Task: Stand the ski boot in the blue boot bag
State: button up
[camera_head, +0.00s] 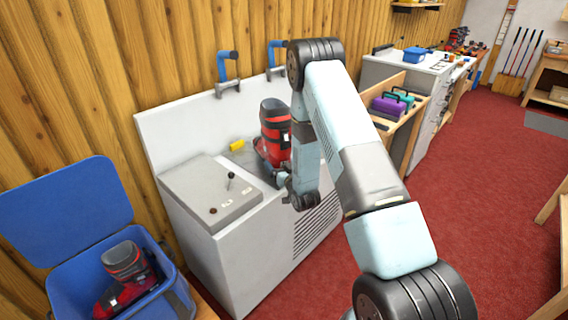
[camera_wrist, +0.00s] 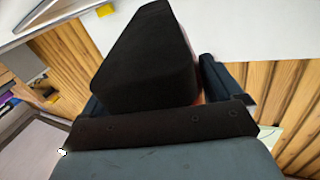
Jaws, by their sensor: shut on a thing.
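The red and black ski boot (camera_head: 275,122) stands upright on the grey bench machine, partly behind my arm. My gripper (camera_head: 267,168) is at the boot, low down in this view, and is shut on it. In the wrist view, a dark part of the boot (camera_wrist: 150,60) fills the space between the two fingers of my gripper (camera_wrist: 155,92). The blue boot bag (camera_head: 62,268) is at the lower left with its lid (camera_head: 65,210) open. Another red and dark boot (camera_head: 125,270) is inside the bag.
Two blue-handled clamps (camera_head: 227,70) rise at the back panel. A wooden tray with purple and teal cases (camera_head: 388,106) stands to the right.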

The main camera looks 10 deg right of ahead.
jog(key=shift+w+f, duration=0.6)
jog(key=shift+f, duration=1.6)
jog(key=o, duration=1.7)
jog(key=shift+f, duration=0.1)
jog(key=shift+c, duration=0.2)
jog(key=shift+s, duration=0.1)
